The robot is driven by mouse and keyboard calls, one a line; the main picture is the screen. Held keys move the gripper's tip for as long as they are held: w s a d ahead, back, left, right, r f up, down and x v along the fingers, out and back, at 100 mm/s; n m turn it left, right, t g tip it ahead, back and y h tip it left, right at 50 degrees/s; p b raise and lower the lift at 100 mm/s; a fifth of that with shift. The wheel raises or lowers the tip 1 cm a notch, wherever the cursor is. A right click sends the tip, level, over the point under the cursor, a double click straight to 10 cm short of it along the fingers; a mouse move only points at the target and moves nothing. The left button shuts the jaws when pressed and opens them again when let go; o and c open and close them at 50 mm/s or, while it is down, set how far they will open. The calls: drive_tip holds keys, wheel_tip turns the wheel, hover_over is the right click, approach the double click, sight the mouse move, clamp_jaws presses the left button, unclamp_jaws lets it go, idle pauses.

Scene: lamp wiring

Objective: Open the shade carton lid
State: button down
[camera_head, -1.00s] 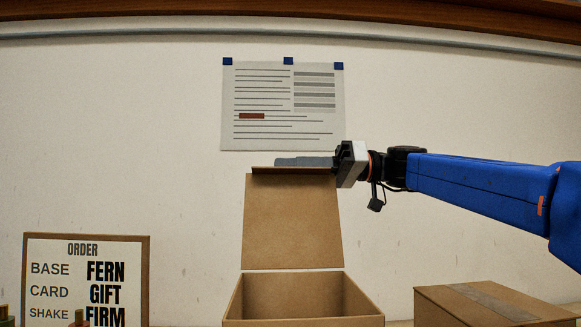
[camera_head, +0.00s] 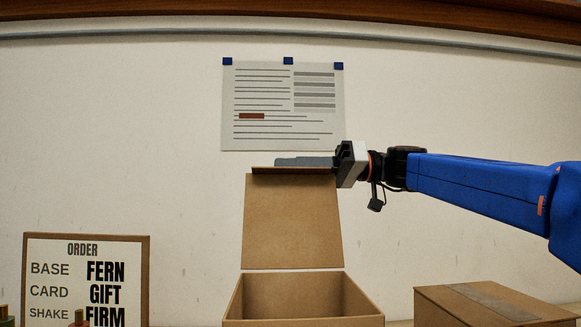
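The shade carton (camera_head: 303,298) is an open brown cardboard box at the bottom centre; the part of its inside that shows looks empty. Its lid (camera_head: 293,222) stands upright behind the opening, with a darker folded flap along its top edge. My gripper (camera_head: 303,162) comes in from the right at the lid's top edge. Its grey fingers lie flat along that edge, partly behind the flap. I cannot tell whether the fingers touch the lid or how far apart they are.
A closed, taped carton (camera_head: 497,304) stands at the lower right. A framed order board (camera_head: 87,280) stands at the lower left, with small objects in front of it. A paper sheet (camera_head: 283,105) is taped to the wall behind. The wall area left of the lid is clear.

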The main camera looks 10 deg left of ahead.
idle(0.3)
drive_tip(key=shift+s+d+r, duration=0.2)
drive_tip(key=shift+s+r, duration=0.05)
drive_tip(key=shift+s, duration=0.5)
drive_tip(key=shift+s+d+r, duration=0.2)
drive_tip(key=shift+s+r, duration=0.05)
drive_tip(key=shift+s, duration=0.5)
drive_tip(key=c, duration=2)
unclamp_jaws()
drive_tip(key=v, duration=1.7)
drive_tip(key=shift+w+d+f, duration=0.1)
drive_tip(key=shift+d, duration=0.1)
